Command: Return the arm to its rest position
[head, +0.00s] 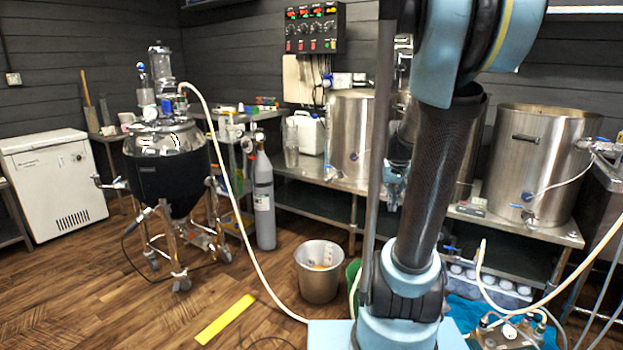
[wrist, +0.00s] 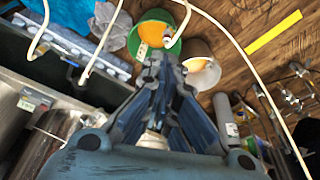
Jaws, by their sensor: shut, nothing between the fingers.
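My arm rises through the right half of the head view, with its upper links in front of the steel bench. My gripper (wrist: 160,65) shows in the wrist view, its fingers together with nothing between them. Beyond the fingertips and below them on the floor are a green bucket (wrist: 146,42) and a steel bucket (wrist: 207,76), both with something orange inside. The fingers appear apart from both buckets.
A steel bench (head: 340,180) carries large kettles (head: 535,150). A conical fermenter (head: 168,170), a grey gas cylinder (head: 263,205) and a white chest freezer (head: 55,180) stand left. A pale hose (head: 235,200) crosses to the floor. A yellow strip (head: 225,320) lies on open wooden floor.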

